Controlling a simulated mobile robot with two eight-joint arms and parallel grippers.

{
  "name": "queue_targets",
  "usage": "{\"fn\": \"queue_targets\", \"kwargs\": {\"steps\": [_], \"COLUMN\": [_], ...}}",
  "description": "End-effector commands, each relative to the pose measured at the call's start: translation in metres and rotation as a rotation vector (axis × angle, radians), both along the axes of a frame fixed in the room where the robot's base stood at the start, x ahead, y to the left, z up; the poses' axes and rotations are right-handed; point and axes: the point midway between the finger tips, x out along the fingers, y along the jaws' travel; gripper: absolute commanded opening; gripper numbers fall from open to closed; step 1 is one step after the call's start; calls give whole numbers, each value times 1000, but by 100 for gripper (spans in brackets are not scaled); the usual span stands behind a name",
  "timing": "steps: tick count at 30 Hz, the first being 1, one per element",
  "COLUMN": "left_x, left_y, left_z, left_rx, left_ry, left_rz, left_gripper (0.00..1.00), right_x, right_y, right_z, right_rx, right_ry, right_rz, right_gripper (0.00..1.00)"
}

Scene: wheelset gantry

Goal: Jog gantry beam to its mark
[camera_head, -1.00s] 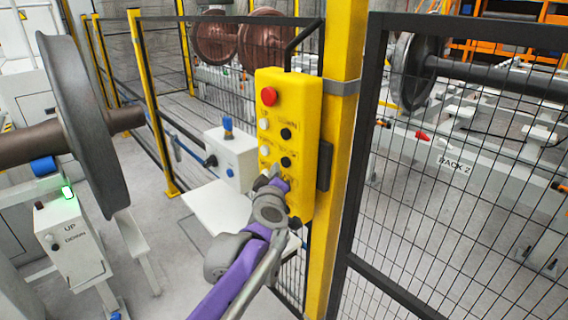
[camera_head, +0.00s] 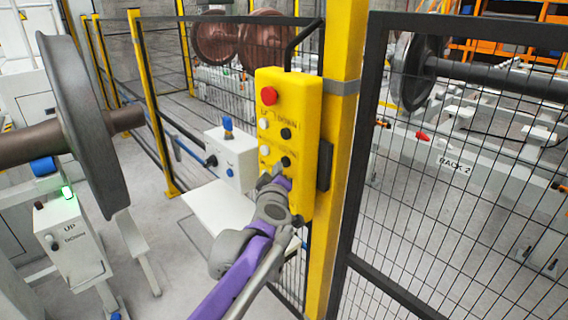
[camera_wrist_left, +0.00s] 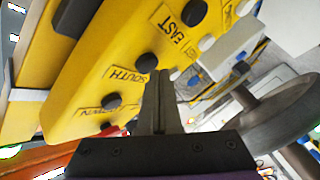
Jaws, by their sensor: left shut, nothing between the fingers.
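A yellow control pendant (camera_head: 290,120) hangs on a yellow post, with a red button on top and white and black buttons in rows below. In the left wrist view the pendant (camera_wrist_left: 75,70) shows the labels EAST, SOUTH and a partly readable DOWN. My left gripper (camera_head: 275,174) is shut and empty at the pendant's lower buttons. In the wrist view its fingertips (camera_wrist_left: 160,73) overlap the edge of the black button (camera_wrist_left: 148,63) beside SOUTH; I cannot tell whether they touch it. I cannot make out the gantry beam or its mark. My right gripper is out of view.
The yellow post (camera_head: 345,130) and black mesh fence (camera_head: 470,180) stand close right of the pendant. A large wheelset (camera_head: 85,125) and a white control box (camera_head: 72,243) are at left. Another white box (camera_head: 232,157) sits behind my arm.

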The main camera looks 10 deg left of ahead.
Motion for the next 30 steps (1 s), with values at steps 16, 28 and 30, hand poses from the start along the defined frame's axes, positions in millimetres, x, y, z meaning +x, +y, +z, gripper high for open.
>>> {"fn": "queue_targets", "kwargs": {"steps": [16,28,30], "left_x": [4,7,7], "left_y": [-3,-6,-6], "left_z": [0,0,0], "left_rx": [0,0,0], "left_ry": [0,1,0], "left_rz": [0,-1,-1], "left_gripper": [0,0,0], "right_x": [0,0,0], "right_y": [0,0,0], "right_z": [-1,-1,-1], "right_rx": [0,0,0], "right_ry": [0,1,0], "right_rz": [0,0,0], "right_gripper": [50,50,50]}}
